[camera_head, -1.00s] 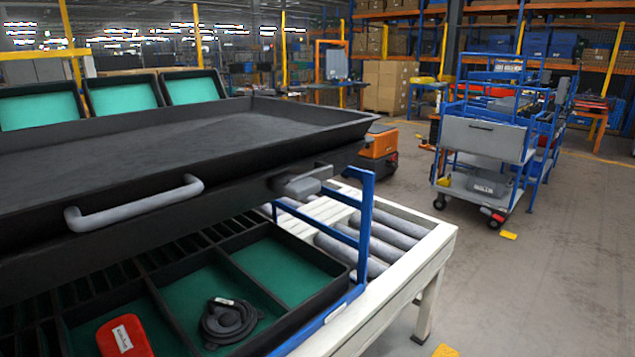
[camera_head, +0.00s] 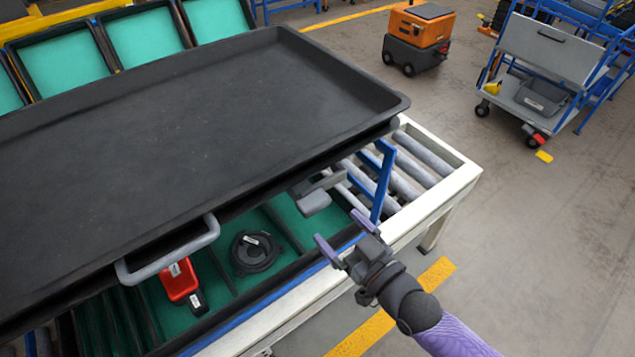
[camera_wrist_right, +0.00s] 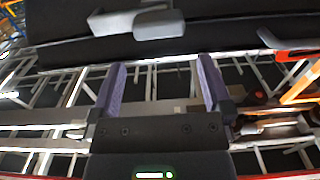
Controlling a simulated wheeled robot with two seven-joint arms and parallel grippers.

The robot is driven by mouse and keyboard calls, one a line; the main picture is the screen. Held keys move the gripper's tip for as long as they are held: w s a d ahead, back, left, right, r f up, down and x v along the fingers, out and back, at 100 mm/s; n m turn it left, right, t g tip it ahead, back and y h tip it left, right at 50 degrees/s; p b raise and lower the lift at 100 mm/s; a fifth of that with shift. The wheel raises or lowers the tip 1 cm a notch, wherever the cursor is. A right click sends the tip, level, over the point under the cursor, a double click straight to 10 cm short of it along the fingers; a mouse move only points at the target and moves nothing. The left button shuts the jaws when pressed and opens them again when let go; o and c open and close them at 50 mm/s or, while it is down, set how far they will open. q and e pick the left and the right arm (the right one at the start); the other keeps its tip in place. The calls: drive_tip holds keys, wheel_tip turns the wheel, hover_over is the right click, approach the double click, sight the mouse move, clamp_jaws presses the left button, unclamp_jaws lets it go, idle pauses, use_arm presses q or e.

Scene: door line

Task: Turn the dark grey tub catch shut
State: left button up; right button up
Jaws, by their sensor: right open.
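The dark grey catch (camera_head: 314,197) sticks out below the front edge of the large black tub (camera_head: 200,120), near its right end. It also shows at the top of the right wrist view (camera_wrist_right: 140,22). A light grey bar handle (camera_head: 170,254) is on the same front, further left. My right gripper (camera_head: 340,228) has purple fingers, open and empty. It is just in front of and below the catch, apart from it. In the right wrist view the fingers (camera_wrist_right: 162,66) point toward the tub front, with the catch beyond them. My left gripper is not seen.
Below the tub, a green-lined compartment tray holds a red case (camera_head: 180,280) and a black coiled item (camera_head: 255,252). A blue frame post (camera_head: 383,180) stands just right of the catch, by the roller conveyor (camera_head: 425,155).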

sight(319, 207)
drive_tip(key=x, duration=0.7)
drive_tip(key=shift+f+b, duration=0.15)
drive_tip(key=shift+b, duration=0.2)
clamp_jaws()
